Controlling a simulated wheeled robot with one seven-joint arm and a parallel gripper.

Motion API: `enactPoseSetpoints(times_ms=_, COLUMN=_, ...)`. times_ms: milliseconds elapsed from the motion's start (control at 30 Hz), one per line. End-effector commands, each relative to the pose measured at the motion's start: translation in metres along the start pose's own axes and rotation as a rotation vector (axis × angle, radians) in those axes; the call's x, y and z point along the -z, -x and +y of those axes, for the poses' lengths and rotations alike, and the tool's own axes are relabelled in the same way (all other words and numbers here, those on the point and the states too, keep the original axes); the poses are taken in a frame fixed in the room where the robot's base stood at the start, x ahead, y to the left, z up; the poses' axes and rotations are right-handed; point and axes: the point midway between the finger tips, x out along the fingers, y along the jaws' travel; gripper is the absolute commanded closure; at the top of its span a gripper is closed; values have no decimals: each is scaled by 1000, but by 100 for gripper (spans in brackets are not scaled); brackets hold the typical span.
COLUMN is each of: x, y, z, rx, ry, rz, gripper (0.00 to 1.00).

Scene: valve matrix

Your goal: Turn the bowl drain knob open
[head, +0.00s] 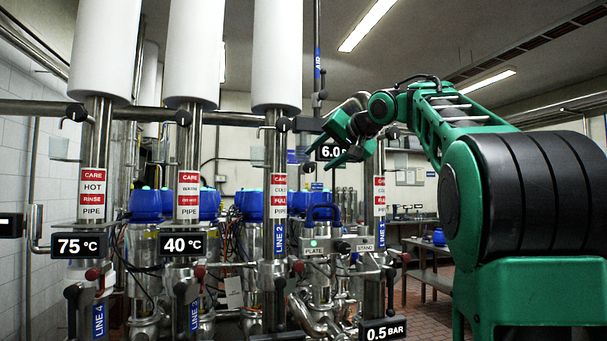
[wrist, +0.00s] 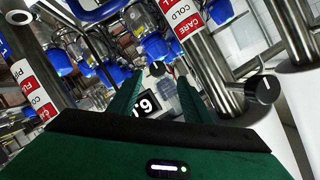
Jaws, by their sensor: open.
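No knob in view has a readable bowl drain label, so I cannot tell which one it is. Black knobs sit high on the pipes, one on the left pipe (head: 77,112) and one on the middle pipe (head: 283,124). Lower down are red knobs, one at the left (head: 93,274) and one near the middle (head: 298,267). My green gripper (head: 326,156) is open and empty, raised in front of the pipes, right of the middle pipe. In the wrist view its fingers (wrist: 157,90) stand apart, and a black knob (wrist: 265,88) with a white mark is to their right.
Steel pipes with CARE signs (head: 279,195) stand close together. Open floor (head: 430,300) and a steel table (head: 430,250) are at the right.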

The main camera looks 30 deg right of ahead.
Motion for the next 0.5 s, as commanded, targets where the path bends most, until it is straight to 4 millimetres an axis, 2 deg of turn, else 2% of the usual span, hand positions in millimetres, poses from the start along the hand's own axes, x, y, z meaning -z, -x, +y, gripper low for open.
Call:
enactPoseSetpoints(times_ms=300, x=3, y=-56, z=6, rx=-6, ry=-4, rz=1, gripper=55)
enactPoseSetpoints(times_ms=500, x=3, y=-78, z=6, rx=-7, ry=-3, rz=1, gripper=55)
